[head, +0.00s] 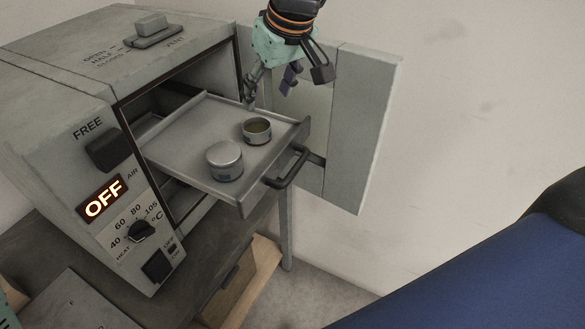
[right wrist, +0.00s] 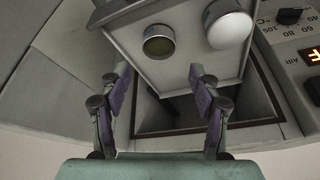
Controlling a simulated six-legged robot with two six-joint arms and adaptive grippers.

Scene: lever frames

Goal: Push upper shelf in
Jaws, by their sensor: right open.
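The upper shelf (head: 185,150) is a grey tray pulled well out of the open oven cabinet (head: 60,95). It has a dark handle (head: 290,168) on its front. Two round tins stand on it: a closed one (head: 224,161) and one with an open top (head: 257,130). My right gripper (head: 270,95) is open and empty beside the shelf's far edge, between the shelf and the open door. In the right wrist view, the shelf (right wrist: 188,70) appears upside down beyond the spread fingers, with both tins in sight.
The cabinet door (head: 362,130) stands wide open at the right, behind the shelf. A control panel with a lit OFF display (head: 103,198) is on the cabinet's front. A lower shelf shows partly inside. Free floor (head: 310,295) lies below the shelf's front.

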